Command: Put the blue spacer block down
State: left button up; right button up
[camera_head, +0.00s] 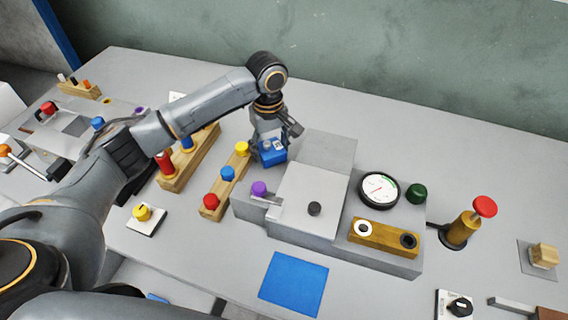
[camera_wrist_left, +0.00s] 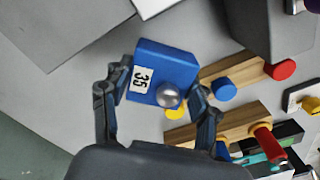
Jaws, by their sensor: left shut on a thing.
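The blue spacer block (camera_head: 272,155) is in my left gripper (camera_head: 270,142), behind the wooden rail and left of the grey press's back plate. In the left wrist view the block (camera_wrist_left: 165,68) shows a white label reading 35 and a round silver knob. Both fingers of my left gripper (camera_wrist_left: 160,88) close on its sides. I cannot tell whether its underside touches the table. A flat blue square (camera_head: 293,283) lies bare on the table in front of the press. My right gripper is not in view.
The grey press (camera_head: 310,200) stands just right of the block, with a gauge (camera_head: 379,190) and a green knob (camera_head: 416,193). A wooden rail (camera_head: 226,185) with coloured knobs stands close at left. A red-topped plunger (camera_head: 470,222) is further right. The table behind the block is clear.

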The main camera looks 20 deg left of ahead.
aim_at(272, 173)
pick_arm(q)
notch_tip(272, 173, down, 7)
jog(key=shift+r+p, duration=0.2)
jog(key=shift+p, duration=0.2)
jog(key=shift+f, duration=0.2)
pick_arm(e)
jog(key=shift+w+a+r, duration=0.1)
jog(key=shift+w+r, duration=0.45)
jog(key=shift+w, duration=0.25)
pick_arm(q)
jog(key=shift+f, duration=0.1)
jog(key=o, duration=1.3)
jog(key=shift+o, duration=1.1)
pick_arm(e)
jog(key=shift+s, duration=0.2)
